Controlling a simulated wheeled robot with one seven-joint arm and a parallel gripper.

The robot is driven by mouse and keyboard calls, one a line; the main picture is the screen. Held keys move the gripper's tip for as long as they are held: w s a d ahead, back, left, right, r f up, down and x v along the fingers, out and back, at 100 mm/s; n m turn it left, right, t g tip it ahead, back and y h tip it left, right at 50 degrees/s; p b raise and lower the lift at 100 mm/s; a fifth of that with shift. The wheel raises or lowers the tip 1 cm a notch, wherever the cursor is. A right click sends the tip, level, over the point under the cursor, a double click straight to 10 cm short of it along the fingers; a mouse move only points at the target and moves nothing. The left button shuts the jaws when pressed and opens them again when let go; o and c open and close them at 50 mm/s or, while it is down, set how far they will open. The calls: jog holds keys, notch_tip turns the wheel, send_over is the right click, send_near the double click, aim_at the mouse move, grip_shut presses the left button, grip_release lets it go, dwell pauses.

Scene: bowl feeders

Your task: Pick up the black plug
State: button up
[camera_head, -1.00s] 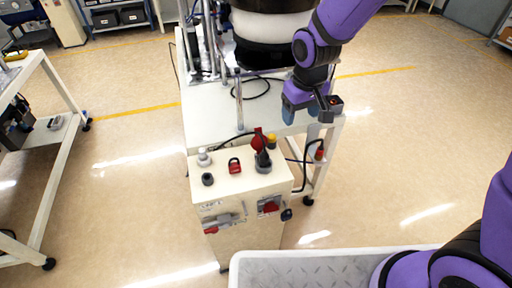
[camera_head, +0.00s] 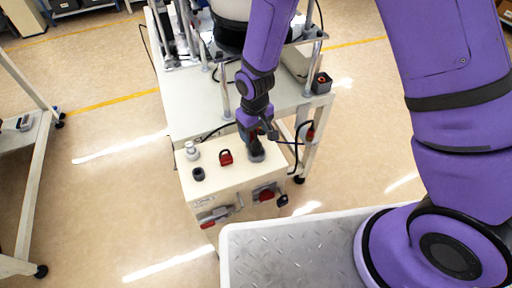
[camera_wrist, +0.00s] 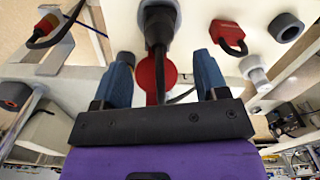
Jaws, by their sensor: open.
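The black plug (camera_head: 256,152) sits in a socket on top of the cream control box (camera_head: 227,185), near its back right corner. In the wrist view the black plug (camera_wrist: 159,24) shows at the top centre, with a round red cap (camera_wrist: 148,75) and a dark cable below it. My gripper (camera_head: 250,137) is above and close to the plug, partly covering it in the head view. In the wrist view my gripper (camera_wrist: 162,58) has its two blue fingers spread apart, to the left and right of the plug's line. I cannot tell whether they touch it.
A red padlock (camera_head: 225,157), a pale knob (camera_head: 192,151) and a dark round fitting (camera_head: 198,174) stand left of the plug. A red switch (camera_head: 267,195) is on the box front. A white table (camera_head: 200,105) with metal posts stands behind.

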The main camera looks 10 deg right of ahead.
aim_at(256, 142)
jog(key=shift+s+f, duration=0.15)
jog(key=shift+f, duration=2.5)
jog(key=c, duration=1.1)
